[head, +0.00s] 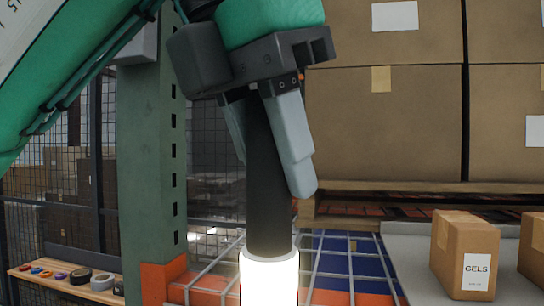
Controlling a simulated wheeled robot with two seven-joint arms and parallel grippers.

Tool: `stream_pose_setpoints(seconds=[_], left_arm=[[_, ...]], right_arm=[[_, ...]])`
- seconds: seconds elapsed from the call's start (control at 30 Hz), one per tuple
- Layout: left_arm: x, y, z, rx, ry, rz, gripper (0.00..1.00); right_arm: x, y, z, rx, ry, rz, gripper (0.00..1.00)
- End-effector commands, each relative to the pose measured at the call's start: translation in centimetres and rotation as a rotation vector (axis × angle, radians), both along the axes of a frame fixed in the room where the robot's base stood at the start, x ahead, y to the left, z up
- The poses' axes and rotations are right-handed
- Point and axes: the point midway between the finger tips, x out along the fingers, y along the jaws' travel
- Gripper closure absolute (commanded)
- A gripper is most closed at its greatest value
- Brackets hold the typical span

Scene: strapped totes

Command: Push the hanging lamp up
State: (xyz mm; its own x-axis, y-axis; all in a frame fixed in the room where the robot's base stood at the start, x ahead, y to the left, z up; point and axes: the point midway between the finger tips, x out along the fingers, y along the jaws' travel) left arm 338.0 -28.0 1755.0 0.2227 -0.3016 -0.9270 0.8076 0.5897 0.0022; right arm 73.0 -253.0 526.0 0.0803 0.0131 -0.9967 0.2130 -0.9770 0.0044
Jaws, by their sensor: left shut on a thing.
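The hanging lamp shows in the head view as a dark upright cylinder (268,190) with a brightly lit white lower end (269,278) at the bottom edge of the picture. My left gripper (272,165) comes down from above and is shut on the lamp's dark upper part, with one pale finger on each side. The lamp's top is hidden behind the gripper body, and its lower end is cut off by the picture edge. My right gripper is not in view.
Large cardboard boxes (385,125) are stacked on a wooden pallet at the right. A small box labelled GELS (466,255) stands on a grey surface. A green rack post (150,165) rises close at the left. A wooden shelf (60,283) holds tape rolls.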

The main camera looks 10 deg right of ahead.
Motion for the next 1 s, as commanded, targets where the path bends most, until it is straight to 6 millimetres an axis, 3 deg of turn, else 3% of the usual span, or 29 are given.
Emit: stream_pose_setpoints(seconds=[0.07,0.1,0.2,0.73,1.0], left_arm=[[0.1,0.2,0.9,-0.017,-0.007,0.005,1.00],[0.1,0.2,1.0,-0.018,-0.008,0.005,0.62],[0.1,0.2,0.9,-0.016,-0.007,0.004,0.48],[0.0,0.2,0.8,-0.011,-0.004,0.003,0.48],[-0.9,1.4,4.3,-0.012,-0.006,0.006,0.48]], right_arm=[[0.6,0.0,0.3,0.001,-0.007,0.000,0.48],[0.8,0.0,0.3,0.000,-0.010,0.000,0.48],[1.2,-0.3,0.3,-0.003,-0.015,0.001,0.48],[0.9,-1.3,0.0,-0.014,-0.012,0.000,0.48],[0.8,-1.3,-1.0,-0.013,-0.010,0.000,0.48]])
